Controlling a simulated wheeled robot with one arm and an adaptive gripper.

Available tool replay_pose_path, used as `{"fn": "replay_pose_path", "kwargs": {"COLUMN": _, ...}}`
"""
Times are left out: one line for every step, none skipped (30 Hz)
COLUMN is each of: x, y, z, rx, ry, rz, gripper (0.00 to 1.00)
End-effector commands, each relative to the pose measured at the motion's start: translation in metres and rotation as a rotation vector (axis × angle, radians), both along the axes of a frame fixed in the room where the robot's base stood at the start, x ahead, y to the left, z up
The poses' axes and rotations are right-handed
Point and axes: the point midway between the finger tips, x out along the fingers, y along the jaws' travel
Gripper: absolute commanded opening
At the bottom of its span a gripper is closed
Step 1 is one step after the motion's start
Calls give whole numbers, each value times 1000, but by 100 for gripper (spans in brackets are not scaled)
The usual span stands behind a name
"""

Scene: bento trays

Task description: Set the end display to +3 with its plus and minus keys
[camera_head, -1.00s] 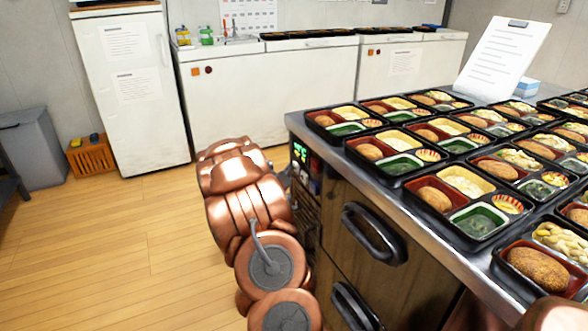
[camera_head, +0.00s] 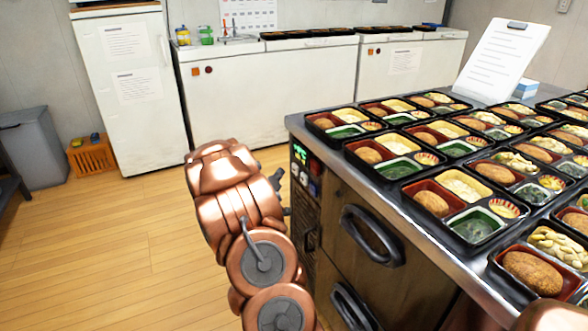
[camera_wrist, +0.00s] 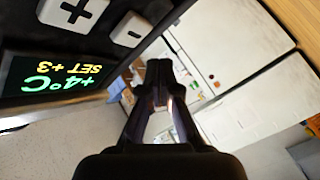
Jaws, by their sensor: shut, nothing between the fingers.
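The end display (camera_wrist: 62,82) shows a green "+4°C" and, in yellow, "SET +3", upside down in the wrist view. It also shows small and green on the counter's end face in the head view (camera_head: 300,154). The plus key (camera_wrist: 76,10) and the smaller minus key (camera_wrist: 131,29) are pale squares beside the display in the wrist view. My gripper (camera_wrist: 160,70) is shut and empty, its tips apart from both keys in that picture. In the head view my gripper (camera_head: 281,186) is just left of the panel, partly hidden by my copper arm.
The counter (camera_head: 296,118) carries rows of filled bento trays. Dark handles (camera_head: 372,236) stick out from its drawer fronts. White cabinets (camera_head: 270,95), a grey bin (camera_head: 35,150) and an orange crate (camera_head: 92,157) stand along the back. The wooden floor at left is clear.

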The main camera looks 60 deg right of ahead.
Motion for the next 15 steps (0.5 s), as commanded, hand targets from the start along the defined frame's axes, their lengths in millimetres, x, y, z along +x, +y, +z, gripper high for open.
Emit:
{"fn": "replay_pose_path", "kwargs": {"x": 3, "y": 4, "z": 2, "rx": 1, "ry": 0, "rz": 1, "gripper": 0}}
{"fn": "replay_pose_path", "kwargs": {"x": 4, "y": 6, "z": 2, "rx": 1, "ry": 0, "rz": 1, "gripper": 0}}
{"fn": "replay_pose_path", "kwargs": {"x": 6, "y": 9, "z": 2, "rx": 1, "ry": 0, "rz": 1, "gripper": 0}}
{"fn": "replay_pose_path", "kwargs": {"x": 7, "y": 11, "z": 2, "rx": 1, "ry": 0, "rz": 1, "gripper": 0}}
{"fn": "replay_pose_path", "kwargs": {"x": 9, "y": 13, "z": 1, "rx": 1, "ry": 0, "rz": 1, "gripper": 0}}
{"fn": "replay_pose_path", "kwargs": {"x": 11, "y": 16, "z": 1, "rx": 2, "ry": 0, "rz": 2, "gripper": 0}}
{"fn": "replay_pose_path", "kwargs": {"x": 12, "y": 18, "z": 1, "rx": 2, "ry": 1, "rz": 2, "gripper": 0}}
{"fn": "replay_pose_path", "kwargs": {"x": 13, "y": 19, "z": 1, "rx": 3, "ry": 2, "rz": 1, "gripper": 0}}
{"fn": "replay_pose_path", "kwargs": {"x": 14, "y": 21, "z": 1, "rx": 3, "ry": 2, "rz": 1, "gripper": 0}}
{"fn": "replay_pose_path", "kwargs": {"x": 15, "y": 23, "z": 0, "rx": 3, "ry": 2, "rz": 1, "gripper": 0}}
{"fn": "replay_pose_path", "kwargs": {"x": 16, "y": 24, "z": 0, "rx": 3, "ry": 2, "rz": 1, "gripper": 0}}
{"fn": "replay_pose_path", "kwargs": {"x": 17, "y": 25, "z": 0, "rx": 3, "ry": 2, "rz": 1, "gripper": 0}}
{"fn": "replay_pose_path", "kwargs": {"x": 17, "y": 26, "z": 0, "rx": 3, "ry": 2, "rz": 1, "gripper": 0}}
{"fn": "replay_pose_path", "kwargs": {"x": 17, "y": 26, "z": -1, "rx": 3, "ry": 2, "rz": 1, "gripper": 0}}
{"fn": "replay_pose_path", "kwargs": {"x": 17, "y": 26, "z": -1, "rx": 3, "ry": 2, "rz": 0, "gripper": 0}}
